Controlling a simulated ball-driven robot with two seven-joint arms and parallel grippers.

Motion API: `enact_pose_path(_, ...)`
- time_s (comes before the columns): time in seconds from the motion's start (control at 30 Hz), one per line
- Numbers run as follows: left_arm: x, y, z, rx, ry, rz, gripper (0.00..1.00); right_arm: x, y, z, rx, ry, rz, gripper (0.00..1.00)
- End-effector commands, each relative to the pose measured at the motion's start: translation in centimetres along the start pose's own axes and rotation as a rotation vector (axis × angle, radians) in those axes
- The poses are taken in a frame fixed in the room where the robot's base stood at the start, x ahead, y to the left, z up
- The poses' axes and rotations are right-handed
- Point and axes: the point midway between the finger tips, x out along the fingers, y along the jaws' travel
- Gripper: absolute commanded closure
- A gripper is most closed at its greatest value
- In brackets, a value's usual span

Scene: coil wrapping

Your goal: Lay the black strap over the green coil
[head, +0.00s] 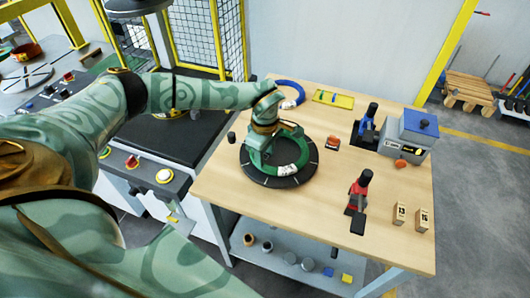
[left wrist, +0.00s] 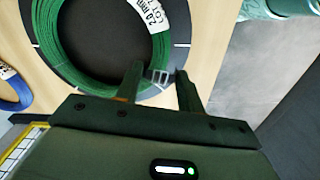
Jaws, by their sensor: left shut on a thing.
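The green coil (head: 302,150) lies flat on a round black turntable (head: 312,171) on the wooden table. It also fills the upper left of the left wrist view (left wrist: 62,62), with a white label on it. My left gripper (head: 258,160) is low over the left side of the coil. In the left wrist view its two fingers (left wrist: 160,88) stand at the coil's edge, with a small pale buckle-like piece (left wrist: 159,76) between them. It is shut on what seems to be the black strap, mostly hidden or lost against the dark disc. My right gripper is not in view.
A blue coil (head: 291,94) and a yellow tray (head: 333,98) lie at the back. A blue-handled tool (head: 367,122), a grey box (head: 405,130), a red tool (head: 358,192) and wooden blocks (head: 399,213) stand at the right. The table's front is clear.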

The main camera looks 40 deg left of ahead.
Motion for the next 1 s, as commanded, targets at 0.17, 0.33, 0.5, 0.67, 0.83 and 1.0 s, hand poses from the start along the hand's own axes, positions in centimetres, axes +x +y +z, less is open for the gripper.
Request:
enact_pose_path(0.17, -0.03, -0.01, 0.01, 0.000, 0.000, 0.000, 0.83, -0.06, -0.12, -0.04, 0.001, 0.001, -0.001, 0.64)
enact_pose_path(0.33, -0.14, -0.03, 0.03, 0.000, 0.000, 0.000, 0.83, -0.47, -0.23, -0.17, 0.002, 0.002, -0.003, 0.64)
enact_pose_path(0.5, -0.02, -0.03, 0.03, 0.001, 0.000, 0.000, 0.83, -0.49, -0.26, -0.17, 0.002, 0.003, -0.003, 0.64)
enact_pose_path(0.67, 0.00, -0.03, 0.02, 0.000, 0.000, 0.000, 0.83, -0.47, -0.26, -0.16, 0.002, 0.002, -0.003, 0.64)
enact_pose_path(0.83, -0.01, -0.03, 0.01, 0.000, 0.000, 0.000, 0.83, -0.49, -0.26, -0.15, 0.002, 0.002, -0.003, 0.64)
enact_pose_path(1.0, -0.11, -0.02, 0.01, 0.000, 0.000, 0.000, 0.83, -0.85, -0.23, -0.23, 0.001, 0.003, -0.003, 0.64)
